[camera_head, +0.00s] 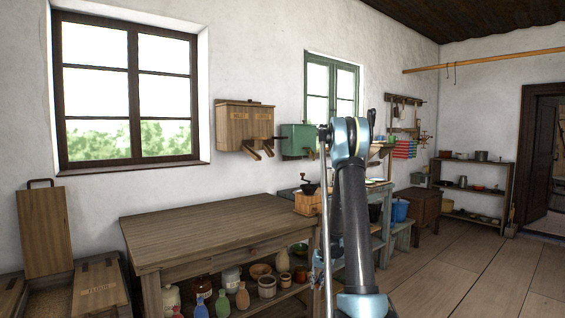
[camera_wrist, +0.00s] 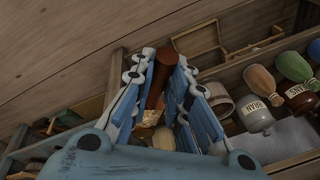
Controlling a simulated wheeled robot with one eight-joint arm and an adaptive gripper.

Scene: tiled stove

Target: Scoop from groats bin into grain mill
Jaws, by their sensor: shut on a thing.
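My gripper (camera_wrist: 164,65) shows in the wrist view, with its blue fingers shut on a brown wooden handle (camera_wrist: 161,76). This may be the scoop; its bowl is mostly hidden by the fingers, so I cannot tell if it holds groats. In the head view, a wooden bin (camera_head: 56,297) with its lid raised shows grain-coloured contents at the lower left. Its label is not readable from here. A small wooden mill (camera_head: 309,202) with a dark hopper and crank stands at the right end of the workbench, partly behind my arm. The gripper cannot be made out in the head view.
The wooden workbench (camera_head: 205,222) has a clear top; jars and bottles crowd its lower shelf. A closed, labelled bin (camera_head: 101,287) stands beside the open one. A wooden box (camera_head: 245,125) and a green one (camera_head: 298,139) hang on the wall. Floor at right (camera_head: 450,270) is free.

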